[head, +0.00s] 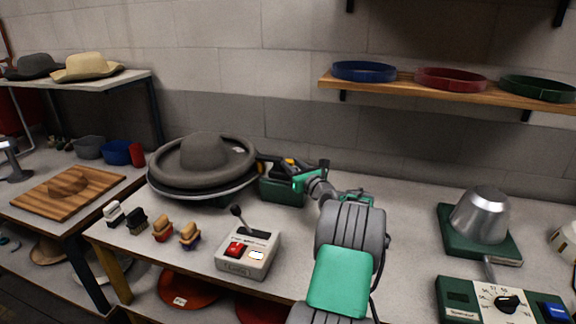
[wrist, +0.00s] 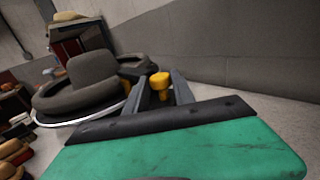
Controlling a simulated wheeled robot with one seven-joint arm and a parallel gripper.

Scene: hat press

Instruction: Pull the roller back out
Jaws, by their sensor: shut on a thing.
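A grey felt hat (head: 207,149) with a wide upturned brim sits on a round pale-rimmed plate; it also shows in the wrist view (wrist: 95,82). At its right is the roller unit, a dark arm (head: 268,158) reaching to the brim above a green base (head: 283,192). My gripper (head: 291,170) is at this unit, right of the hat. In the wrist view its fingers (wrist: 160,92) are on either side of the roller's yellow knob (wrist: 159,80), shut on it. The roller's contact with the brim is hidden.
A control box (head: 249,251) with a red switch and lever stands in front of the hat. Several small brushes (head: 163,230) stand left of it. A metal hat form (head: 480,215) is at the right. Bare tabletop lies between my arm and that form.

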